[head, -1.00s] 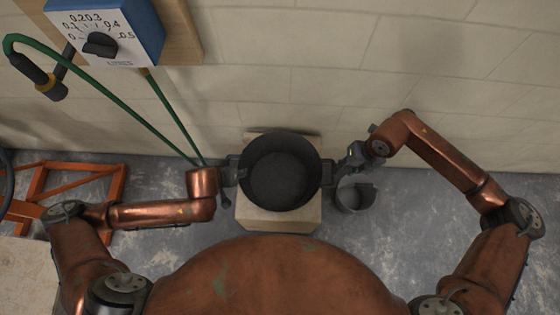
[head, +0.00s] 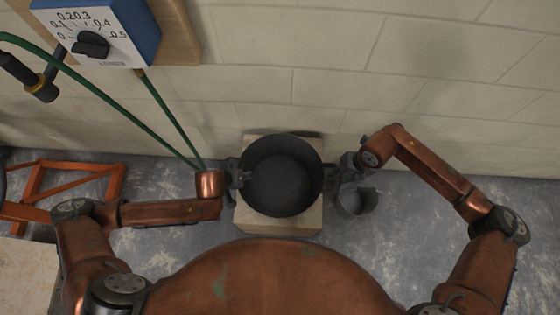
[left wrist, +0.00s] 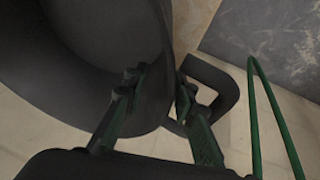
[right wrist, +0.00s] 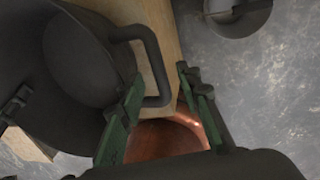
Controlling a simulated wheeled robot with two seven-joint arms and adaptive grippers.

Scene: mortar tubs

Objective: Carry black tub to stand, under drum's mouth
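The black tub (head: 281,205) is a deep round vessel seen from above, upright over a pale block (head: 305,219). I cannot tell whether its base touches the block. My left gripper (head: 236,178) is at its left side; in the left wrist view the fingers (left wrist: 158,84) are apart near the tub wall and the loop handle (left wrist: 235,90). My right gripper (head: 345,168) is at its right side; in the right wrist view the fingers (right wrist: 160,78) are apart on either side of the right loop handle (right wrist: 153,50), with gaps visible. No drum is recognisable.
A smaller grey bucket (head: 357,203) stands on the floor right of the tub. An orange frame (head: 112,182) is at the left. A blue-sided dial box (head: 140,22) and green hose (head: 95,90) hang before the pale wall. The floor at the right is clear.

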